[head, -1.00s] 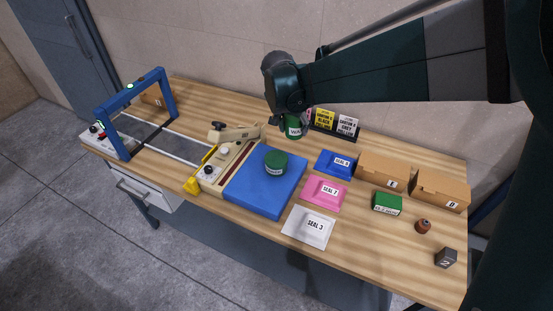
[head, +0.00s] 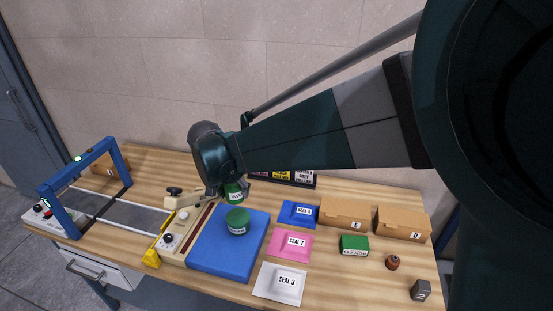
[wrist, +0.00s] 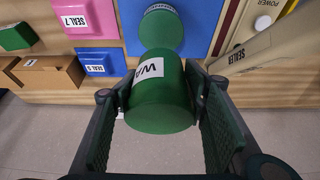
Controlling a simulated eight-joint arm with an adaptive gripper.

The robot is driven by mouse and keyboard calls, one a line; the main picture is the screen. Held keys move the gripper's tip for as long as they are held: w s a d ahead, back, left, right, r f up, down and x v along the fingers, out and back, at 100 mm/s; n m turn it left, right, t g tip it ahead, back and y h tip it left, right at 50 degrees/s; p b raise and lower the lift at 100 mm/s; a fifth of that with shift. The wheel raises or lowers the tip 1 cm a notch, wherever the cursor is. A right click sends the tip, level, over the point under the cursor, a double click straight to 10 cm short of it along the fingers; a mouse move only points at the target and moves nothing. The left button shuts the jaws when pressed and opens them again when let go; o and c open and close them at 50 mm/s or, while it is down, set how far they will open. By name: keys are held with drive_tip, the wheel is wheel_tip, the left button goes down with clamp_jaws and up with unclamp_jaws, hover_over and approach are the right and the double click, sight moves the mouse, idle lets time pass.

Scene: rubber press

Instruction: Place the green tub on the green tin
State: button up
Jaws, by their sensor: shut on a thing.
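The green tub (head: 234,197), a green cylinder with a white label reading "WA…", is between the fingers of my gripper (head: 231,187). My gripper is shut on it. In the wrist view the tub (wrist: 160,105) fills the gap between the fingers, label partly visible. The round green tin (head: 237,221), with a pale label, sits on the blue plate (head: 215,255). In the head view the tub appears just behind and above the tin, apart from it. The tin also shows in the wrist view (wrist: 161,30), beyond the tub.
A beige lever (head: 186,199) stands left of the blue plate. Blue (head: 297,213), pink (head: 290,245) and white (head: 279,284) seal packets lie to its right. A green box (head: 354,245) and cardboard boxes (head: 346,213) are farther right. A blue-framed device (head: 85,185) stands at the left.

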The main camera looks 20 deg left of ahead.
sight(231, 199)
drive_tip(key=shift+f, duration=2.55)
drive_tip(key=shift+f, duration=2.05)
drive_tip(key=shift+f, duration=0.15)
drive_tip(key=o, duration=1.1)
drive_tip(key=shift+o, duration=0.3)
drive_tip(key=shift+v, duration=6.15)
